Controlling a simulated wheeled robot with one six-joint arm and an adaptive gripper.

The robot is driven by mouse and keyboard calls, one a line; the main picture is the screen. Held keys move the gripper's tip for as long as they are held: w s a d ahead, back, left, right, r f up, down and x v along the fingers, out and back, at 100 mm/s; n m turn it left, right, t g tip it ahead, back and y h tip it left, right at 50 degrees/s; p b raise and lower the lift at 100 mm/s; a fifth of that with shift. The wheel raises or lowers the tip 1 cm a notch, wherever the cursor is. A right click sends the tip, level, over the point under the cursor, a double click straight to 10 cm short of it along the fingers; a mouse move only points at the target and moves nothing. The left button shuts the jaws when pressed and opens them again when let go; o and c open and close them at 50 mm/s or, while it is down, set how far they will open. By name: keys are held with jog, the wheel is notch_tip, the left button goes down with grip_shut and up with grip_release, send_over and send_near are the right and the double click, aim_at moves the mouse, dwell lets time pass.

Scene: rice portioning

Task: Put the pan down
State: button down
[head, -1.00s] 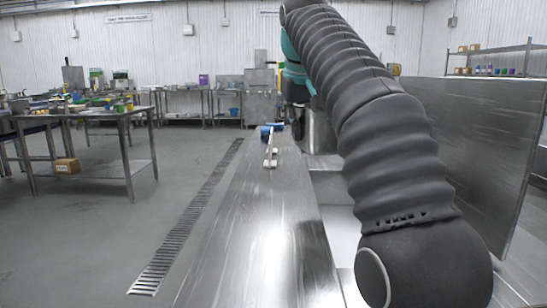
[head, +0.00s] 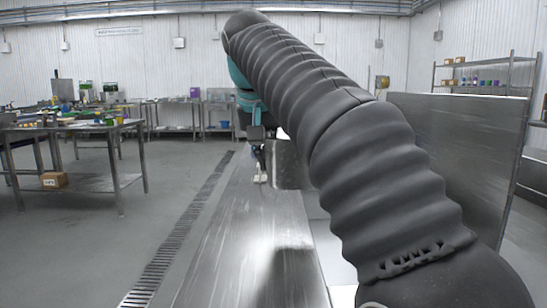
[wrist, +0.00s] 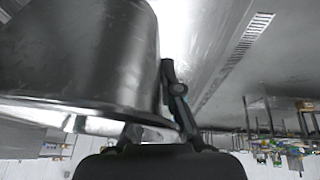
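The pan is a large grey metal vessel; its wall (wrist: 80,50) and rim (wrist: 75,118) fill the upper left of the wrist view. In the head view the pan (head: 290,168) shows partly behind my arm, by the far end of the steel counter (head: 235,240). My gripper (wrist: 155,115) is at the pan's rim, with one dark finger along the outside of the wall and the other at the rim, partly hidden. It appears shut on the pan. In the head view my gripper (head: 260,150) is small and dark. Whether the pan's base touches the counter cannot be told.
The near counter is clear. A tall steel panel (head: 455,165) stands at the right. A floor drain (head: 170,255) runs along the left, with a cluttered table (head: 75,126) beyond.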

jog(key=a+f, duration=0.1)
jog(key=a, duration=0.2)
jog(key=a+f, duration=0.2)
jog(key=a, duration=0.1)
jog(key=w+a+f, duration=0.1)
jog(key=a+f, duration=0.1)
jog(key=shift+a, duration=0.4)
jog(key=shift+f+b, duration=0.4)
jog(key=shift+f, duration=1.65)
jog(key=shift+f, duration=0.15)
jog(key=c, duration=1.3)
grip_release()
jog(key=v, duration=1.2)
jog(key=shift+p, duration=0.4)
